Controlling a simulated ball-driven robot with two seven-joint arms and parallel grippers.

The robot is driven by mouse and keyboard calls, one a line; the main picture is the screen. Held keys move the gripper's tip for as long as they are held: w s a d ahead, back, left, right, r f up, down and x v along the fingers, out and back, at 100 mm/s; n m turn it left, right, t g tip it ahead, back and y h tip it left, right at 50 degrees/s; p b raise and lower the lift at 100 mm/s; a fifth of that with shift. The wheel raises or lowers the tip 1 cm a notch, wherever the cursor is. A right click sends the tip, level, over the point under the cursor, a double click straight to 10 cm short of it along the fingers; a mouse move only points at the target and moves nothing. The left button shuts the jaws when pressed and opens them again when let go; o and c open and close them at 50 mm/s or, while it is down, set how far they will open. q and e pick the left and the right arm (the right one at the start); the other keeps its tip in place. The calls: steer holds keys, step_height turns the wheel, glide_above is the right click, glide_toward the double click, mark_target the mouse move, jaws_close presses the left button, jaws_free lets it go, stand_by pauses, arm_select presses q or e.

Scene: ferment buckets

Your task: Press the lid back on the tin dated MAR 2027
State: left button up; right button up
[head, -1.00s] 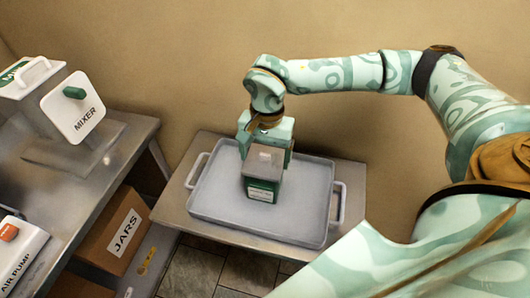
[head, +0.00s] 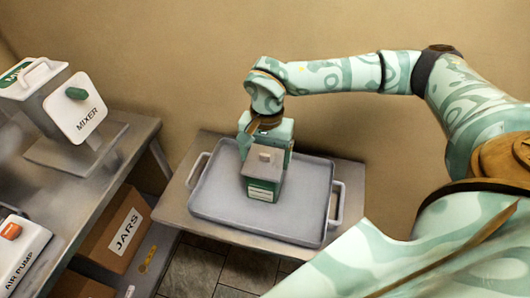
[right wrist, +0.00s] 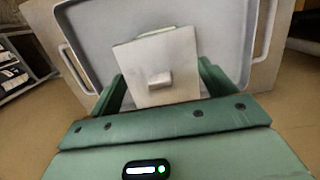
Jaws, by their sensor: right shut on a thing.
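A square grey tin (head: 262,190) with a green and white label is at the middle of the tray; the print on the label is too small to read. A flat grey lid with a small square knob (head: 265,157) covers its top; I cannot tell whether it is fully seated. My right gripper (head: 266,151) is shut on the tin from behind. In the right wrist view the lid (right wrist: 150,58) lies between and above the two green fingers (right wrist: 165,90). I cannot tell whether the tin touches the tray. My left gripper is not in view.
The grey tray (head: 215,208) with two side handles lies on a low table (head: 175,212) by the wall. At left, a bench holds a mixer (head: 75,110) and an air pump (head: 22,255). A jars box (head: 125,235) sits below. The tray is clear around the tin.

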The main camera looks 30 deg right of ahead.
steer(key=shift+f+p, duration=0.35)
steer(key=shift+f, duration=0.2)
stand_by(1.7)
steer(key=o, duration=0.9)
steer(key=shift+o, duration=0.2)
steer(key=shift+r, duration=0.1)
steer(key=shift+r+p, duration=3.15)
steer(key=shift+r, duration=0.35)
steer(key=shift+f, duration=0.1)
jaws_close()
